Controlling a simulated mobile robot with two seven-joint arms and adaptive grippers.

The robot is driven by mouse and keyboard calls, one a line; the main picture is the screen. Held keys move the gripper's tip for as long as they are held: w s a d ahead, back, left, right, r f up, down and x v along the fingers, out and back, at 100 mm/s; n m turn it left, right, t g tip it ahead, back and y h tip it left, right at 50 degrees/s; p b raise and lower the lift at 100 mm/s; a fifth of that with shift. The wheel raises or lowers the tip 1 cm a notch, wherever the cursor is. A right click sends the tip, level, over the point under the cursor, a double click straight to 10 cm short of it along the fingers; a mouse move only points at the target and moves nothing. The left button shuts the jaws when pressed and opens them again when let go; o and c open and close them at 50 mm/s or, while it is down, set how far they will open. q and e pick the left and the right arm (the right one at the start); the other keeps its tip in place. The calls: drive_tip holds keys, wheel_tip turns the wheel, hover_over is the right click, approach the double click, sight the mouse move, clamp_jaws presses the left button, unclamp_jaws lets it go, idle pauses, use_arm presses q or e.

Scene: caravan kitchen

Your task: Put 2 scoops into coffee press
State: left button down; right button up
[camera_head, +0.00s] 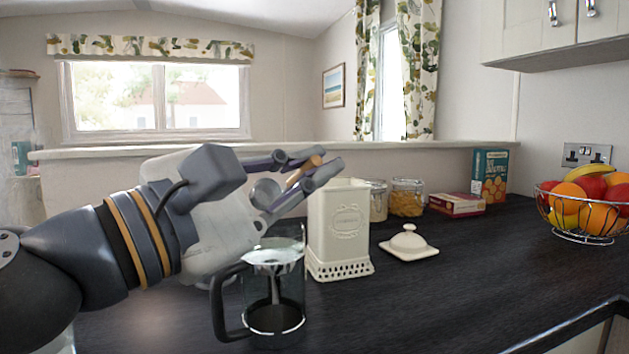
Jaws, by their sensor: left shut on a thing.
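The coffee press (276,292) is a clear glass jug with a dark handle, upright on the dark worktop at the front; its bottom looks dark. My left gripper (322,172) is above and behind it, beside the upper part of the cream canister, shut on a scoop. The scoop's round metal bowl (266,193) hangs over the press, with its wooden end (305,170) between my fingers. I cannot tell whether the bowl holds coffee. The cream canister (339,230) stands uncovered just right of the press. Its cream lid (409,243) lies on the worktop to the right.
Two glass jars, one of pasta (407,198), stand behind the canister. A flat box (457,204) and an upright blue box (489,175) are at the back wall. A wire fruit bowl (583,222) is far right. The worktop (470,270) at front right is clear.

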use_arm(q)
drive_tip(key=r+n, duration=0.1)
drive_tip(key=r+n+p, duration=0.1)
drive_tip(key=r+n+y+p, duration=0.1)
drive_tip(key=r, duration=0.1)
drive_tip(key=shift+w+a+r+n+t, duration=0.1)
drive_tip(key=shift+w+a+n+t, duration=0.1)
drive_tip(key=shift+a+n+t, duration=0.15)
drive_tip(key=w+a+r+n+y+p, duration=0.2)
drive_tip(key=w+r+n+p, duration=0.3)
drive_tip(key=n, duration=0.4)
drive_tip(key=shift+a+r+g+p, duration=0.3)
drive_tip(key=shift+a+g+p, duration=0.15)
drive_tip(key=shift+a, duration=0.2)
use_arm(e)
drive_tip(key=w+r+t, duration=0.3)
drive_tip(key=w+r, duration=0.6)
drive_tip(key=r, duration=0.1)
drive_tip(key=shift+w+t, duration=0.2)
drive_tip(key=shift+t, duration=0.2)
use_arm(q)
drive_tip(key=shift+w+n, duration=0.1)
drive_tip(key=shift+n, duration=0.15)
